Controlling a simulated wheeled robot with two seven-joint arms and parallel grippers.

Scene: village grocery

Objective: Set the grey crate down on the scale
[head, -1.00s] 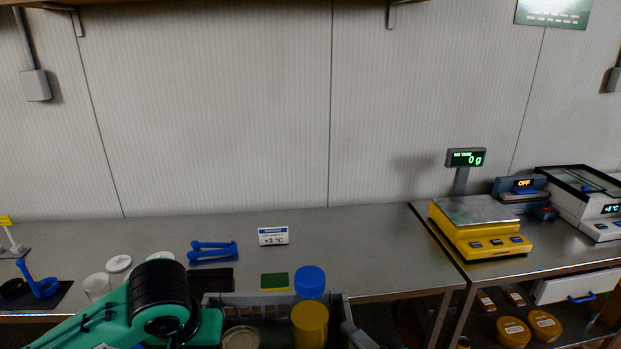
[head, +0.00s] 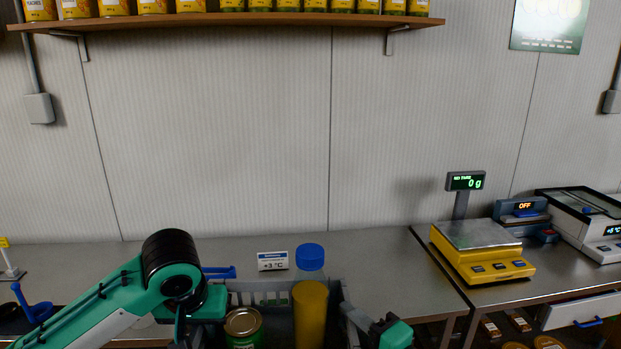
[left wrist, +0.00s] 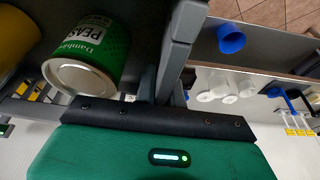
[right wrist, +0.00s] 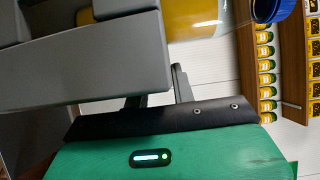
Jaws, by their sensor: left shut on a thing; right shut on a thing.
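The grey crate (head: 262,289) is held up between my two grippers at the bottom middle of the head view. It holds a green can labelled peas (head: 244,330) and a tall yellow container with a blue lid (head: 310,312). My left gripper (left wrist: 165,92) is shut on the crate's wall at its left side. My right gripper (right wrist: 155,98) is shut on the crate at its right side. The scale (head: 480,252) is yellow with a bare metal plate and stands on the right counter. Its display (head: 465,181) reads 0 g.
A +3 °C sign (head: 272,261) stands on the counter (head: 385,270) behind the crate. A device showing OFF (head: 521,208) and a white-framed case (head: 585,220) stand right of the scale. A shelf of cans (head: 230,19) hangs above.

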